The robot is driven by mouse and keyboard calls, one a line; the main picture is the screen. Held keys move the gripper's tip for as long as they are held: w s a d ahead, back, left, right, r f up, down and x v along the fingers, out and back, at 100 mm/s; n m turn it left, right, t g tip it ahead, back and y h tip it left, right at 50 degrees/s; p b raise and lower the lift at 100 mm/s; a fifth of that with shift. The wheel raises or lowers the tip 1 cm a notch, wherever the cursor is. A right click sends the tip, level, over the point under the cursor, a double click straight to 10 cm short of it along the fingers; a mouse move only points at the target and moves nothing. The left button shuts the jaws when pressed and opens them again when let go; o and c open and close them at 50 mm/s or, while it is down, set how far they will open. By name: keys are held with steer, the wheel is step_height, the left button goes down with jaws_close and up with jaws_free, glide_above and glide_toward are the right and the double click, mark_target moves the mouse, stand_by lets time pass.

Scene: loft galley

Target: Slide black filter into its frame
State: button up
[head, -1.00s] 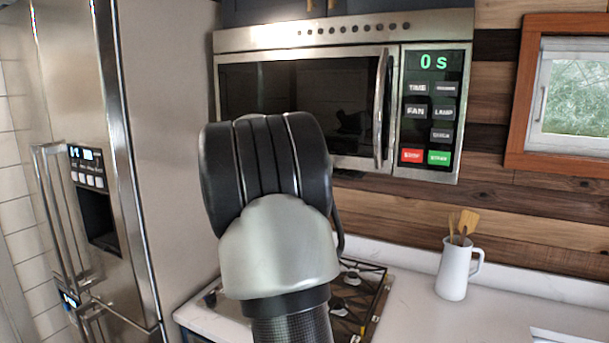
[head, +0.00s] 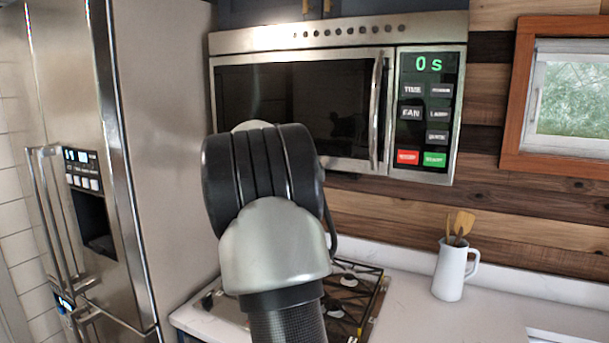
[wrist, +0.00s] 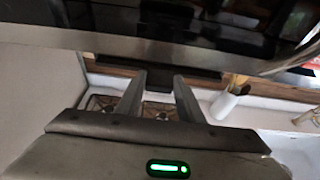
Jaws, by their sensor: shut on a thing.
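In the wrist view my gripper (wrist: 159,88) reaches forward under the front of the microwave (wrist: 110,48). Its two fingers are shut on a dark, flat piece, apparently the black filter (wrist: 160,80), seen nearly edge-on between the fingertips. How far the filter extends beyond the fingers is hard to tell. In the head view my arm hides the gripper and the filter. The microwave (head: 290,110) hangs on the wall above the stove, and its display reads 0 s. The filter's frame cannot be made out in either view.
The stove (head: 350,300) with its grates lies below the microwave. A white jug (head: 452,270) with wooden utensils stands on the white counter (head: 410,310) to the right. A steel fridge (head: 75,150) is close on the left. A wooden-framed window (head: 515,105) is at right.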

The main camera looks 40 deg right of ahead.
steer(key=shift+w+d, duration=0.2)
steer(key=shift+d, duration=0.3)
steer(key=shift+w+d, duration=0.2)
steer(key=shift+d, duration=0.3)
steer(key=o, duration=1.2)
steer(key=shift+o, duration=0.2)
steer(key=shift+a, duration=0.1)
steer(key=b+v, duration=0.2)
steer(key=v, duration=1.5)
steer(key=shift+b, duration=0.35)
steer(key=shift+s+a, duration=0.1)
steer(key=shift+s, duration=0.05)
